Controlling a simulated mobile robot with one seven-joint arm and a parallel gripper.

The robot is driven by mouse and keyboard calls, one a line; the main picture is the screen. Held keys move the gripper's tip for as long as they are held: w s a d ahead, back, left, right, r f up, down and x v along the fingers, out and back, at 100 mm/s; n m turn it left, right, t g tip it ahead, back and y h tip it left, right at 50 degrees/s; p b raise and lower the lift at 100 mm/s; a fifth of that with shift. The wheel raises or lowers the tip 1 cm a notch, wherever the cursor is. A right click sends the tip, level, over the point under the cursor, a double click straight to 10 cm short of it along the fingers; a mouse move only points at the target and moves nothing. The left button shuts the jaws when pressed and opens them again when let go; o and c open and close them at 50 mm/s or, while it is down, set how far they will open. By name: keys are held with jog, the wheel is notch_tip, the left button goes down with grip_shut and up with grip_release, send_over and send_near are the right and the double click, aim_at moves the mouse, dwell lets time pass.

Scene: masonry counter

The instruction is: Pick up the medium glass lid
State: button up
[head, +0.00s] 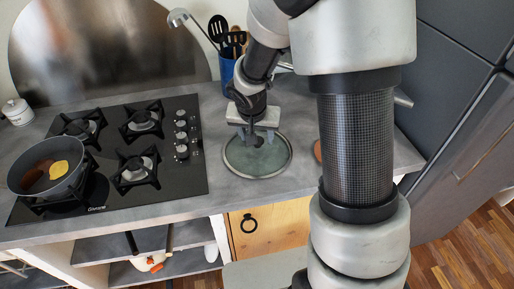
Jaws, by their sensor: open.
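The medium glass lid (246,163) is a round, greenish see-through disc with a grey rim. It lies flat on the grey counter, right of the stove. A small dark knob shows near its middle, partly hidden by my gripper. My gripper (258,141) points down over the lid from behind, its two fingers apart on either side of the knob. From this view I cannot tell whether the fingers touch the knob or the lid.
A black gas stove (191,187) with a dark pan (72,184) holding food is at the left. A blue utensil holder (227,69) stands behind my gripper. An orange-brown round thing (317,151) lies right of the lid, partly hidden by my arm. Counter (262,190) in front of the lid is clear.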

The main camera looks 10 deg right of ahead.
aim_at(258, 146)
jog(key=x, duration=0.3)
jog(key=shift+w+f, duration=0.1)
jog(key=shift+w, duration=0.05)
jog(key=shift+c, duration=0.5)
grip_shut()
